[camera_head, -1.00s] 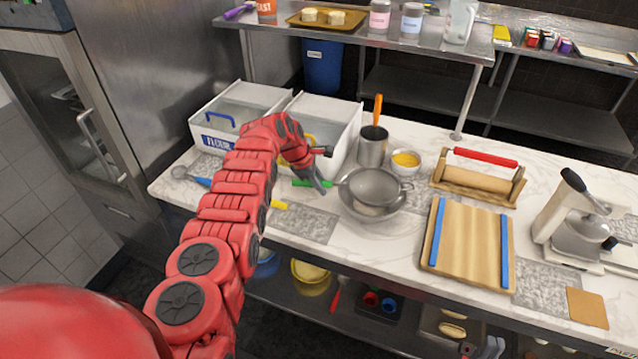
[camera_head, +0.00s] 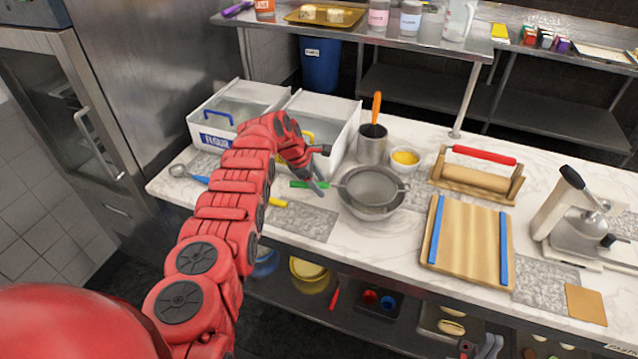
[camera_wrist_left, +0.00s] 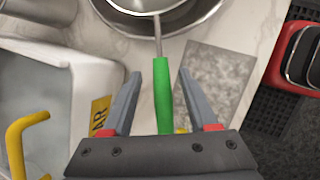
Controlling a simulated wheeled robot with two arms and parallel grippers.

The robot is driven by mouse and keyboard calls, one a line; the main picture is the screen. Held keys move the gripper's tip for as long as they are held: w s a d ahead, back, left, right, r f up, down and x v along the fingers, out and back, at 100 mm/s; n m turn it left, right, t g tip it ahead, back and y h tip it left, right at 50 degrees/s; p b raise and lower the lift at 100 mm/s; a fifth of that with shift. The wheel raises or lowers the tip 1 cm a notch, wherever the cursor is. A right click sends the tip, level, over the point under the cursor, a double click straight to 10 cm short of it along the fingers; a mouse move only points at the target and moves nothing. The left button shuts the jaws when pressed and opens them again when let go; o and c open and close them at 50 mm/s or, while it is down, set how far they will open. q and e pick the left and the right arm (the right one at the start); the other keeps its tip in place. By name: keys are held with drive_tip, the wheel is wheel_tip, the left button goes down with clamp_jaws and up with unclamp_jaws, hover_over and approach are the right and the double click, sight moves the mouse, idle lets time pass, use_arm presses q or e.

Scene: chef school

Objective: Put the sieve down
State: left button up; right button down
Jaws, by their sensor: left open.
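The sieve (camera_head: 373,184) is a round metal strainer with a green handle (camera_head: 305,184). It rests over a metal bowl (camera_head: 372,214) on the marble counter, its handle pointing left. In the left wrist view the green handle (camera_wrist_left: 163,95) lies between the two grey fingers of my left gripper (camera_wrist_left: 161,80), with a gap on both sides. The gripper is open around the handle; in the head view its fingers (camera_head: 319,187) are beside the handle. The sieve's rim shows at the top of the wrist view (camera_wrist_left: 150,5). My right gripper is not in view.
A white flour bin (camera_head: 215,139) and a second white bin stand behind my arm. A metal pot (camera_head: 371,150), a small yellow-filled bowl (camera_head: 405,159) and a wooden board (camera_head: 467,245) surround the bowl.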

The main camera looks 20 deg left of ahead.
use_arm(q)
drive_tip(key=p+v, duration=0.1)
drive_tip(key=v, duration=0.2)
drive_tip(key=shift+r, duration=0.45)
drive_tip(key=b+v, duration=0.3)
drive_tip(key=v, duration=0.5)
drive_tip(key=shift+s+r, duration=0.2)
drive_tip(key=shift+r, duration=0.1)
drive_tip(key=shift+a, duration=0.15)
